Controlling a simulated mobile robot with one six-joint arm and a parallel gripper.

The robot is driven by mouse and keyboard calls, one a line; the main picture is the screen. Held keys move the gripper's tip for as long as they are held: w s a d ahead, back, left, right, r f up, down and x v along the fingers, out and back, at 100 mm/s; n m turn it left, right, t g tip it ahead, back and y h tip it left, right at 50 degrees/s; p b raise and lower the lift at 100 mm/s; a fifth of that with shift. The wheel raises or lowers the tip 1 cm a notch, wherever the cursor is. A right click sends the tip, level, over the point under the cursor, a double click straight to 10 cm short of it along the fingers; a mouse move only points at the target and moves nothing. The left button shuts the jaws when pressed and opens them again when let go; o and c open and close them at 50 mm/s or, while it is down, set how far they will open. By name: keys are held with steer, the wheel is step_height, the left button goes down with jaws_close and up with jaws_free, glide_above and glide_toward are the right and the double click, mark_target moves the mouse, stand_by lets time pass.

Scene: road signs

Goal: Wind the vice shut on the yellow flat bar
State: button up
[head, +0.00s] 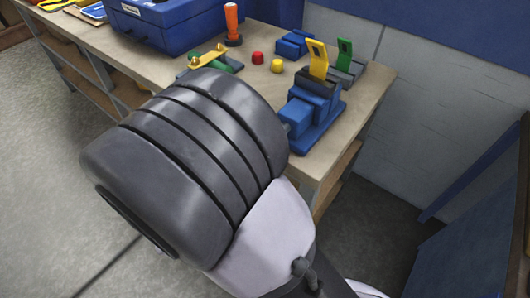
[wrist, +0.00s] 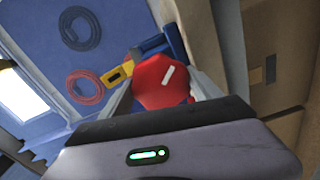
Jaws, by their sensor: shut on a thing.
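The blue vice (head: 322,112) stands at the right end of the workbench. The yellow flat bar (head: 318,60) stands upright between its jaws; whether the jaws press on it I cannot tell. In the wrist view, the bar (wrist: 117,75) and part of the blue vice (wrist: 173,40) show beyond a red knob (wrist: 160,78) with a white mark. My gripper (wrist: 166,88) is shut on this red knob, one grey finger on each side. In the head view, my arm's dark link hides the gripper, the knob and the near end of the vice.
A grey vice (head: 353,72) with a green bar (head: 344,50) stands just behind. A blue block (head: 293,44), red cap (head: 257,58), yellow cap (head: 277,66), orange-handled tool (head: 232,22) and blue toolbox (head: 165,22) share the workbench (head: 378,80). Wall and blue panel lie right.

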steer(key=m, duration=0.6)
steer(key=shift+m, duration=0.3)
stand_by(0.4)
steer(key=o, duration=1.4)
steer(key=shift+c, duration=0.2)
steer(key=shift+a, duration=0.1)
steer(key=p+v, duration=0.4)
steer(key=v, duration=1.3)
steer(key=shift+s+p, duration=0.2)
steer(key=shift+p, duration=0.15)
